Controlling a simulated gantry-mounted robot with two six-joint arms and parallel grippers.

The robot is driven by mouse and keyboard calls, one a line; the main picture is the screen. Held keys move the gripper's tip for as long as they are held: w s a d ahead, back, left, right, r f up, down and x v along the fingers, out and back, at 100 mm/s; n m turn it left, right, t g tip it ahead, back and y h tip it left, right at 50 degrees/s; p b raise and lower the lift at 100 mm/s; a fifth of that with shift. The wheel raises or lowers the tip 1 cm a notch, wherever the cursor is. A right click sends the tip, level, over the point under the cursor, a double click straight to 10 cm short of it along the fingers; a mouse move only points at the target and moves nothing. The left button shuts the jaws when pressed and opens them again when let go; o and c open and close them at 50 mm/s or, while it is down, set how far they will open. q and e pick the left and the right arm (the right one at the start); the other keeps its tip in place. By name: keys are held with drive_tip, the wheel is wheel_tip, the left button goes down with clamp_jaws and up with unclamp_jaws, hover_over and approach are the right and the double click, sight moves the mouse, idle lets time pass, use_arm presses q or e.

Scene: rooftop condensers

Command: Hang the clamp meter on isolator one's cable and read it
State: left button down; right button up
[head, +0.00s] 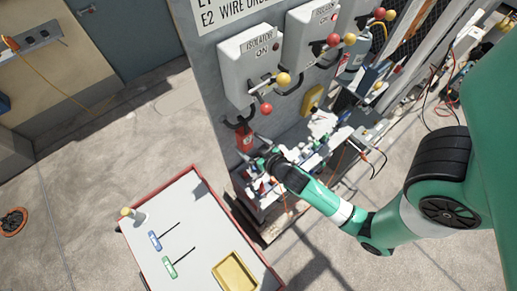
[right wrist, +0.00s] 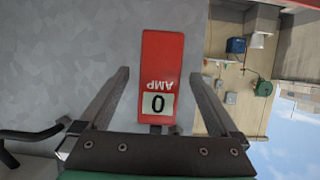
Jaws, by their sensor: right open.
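The red clamp meter (head: 244,139) is below isolator one (head: 250,66), by its short black cable (head: 243,117). I cannot tell whether its jaw is around the cable. In the right wrist view the meter (right wrist: 161,60) appears upside down, with "AMP" on its face and "0" on its display. My right gripper (head: 258,157) is just below the meter in the head view. Its two fingers (right wrist: 160,76) are open, one on each side of the meter, with gaps showing. My left gripper is out of view.
A red-edged cart (head: 188,232) stands below, with a blue tool (head: 155,241), a green tool (head: 169,267) and a yellow tray (head: 234,272). A cluttered shelf (head: 300,165) lies beside my right gripper. A second isolator (head: 311,35) is to the right. Open floor is at left.

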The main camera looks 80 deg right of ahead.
drive_tip(key=b+v, duration=0.1)
drive_tip(key=v, duration=0.7)
drive_tip(key=shift+s+a, duration=0.2)
drive_tip(key=shift+s, duration=0.1)
drive_tip(key=shift+r, duration=0.15)
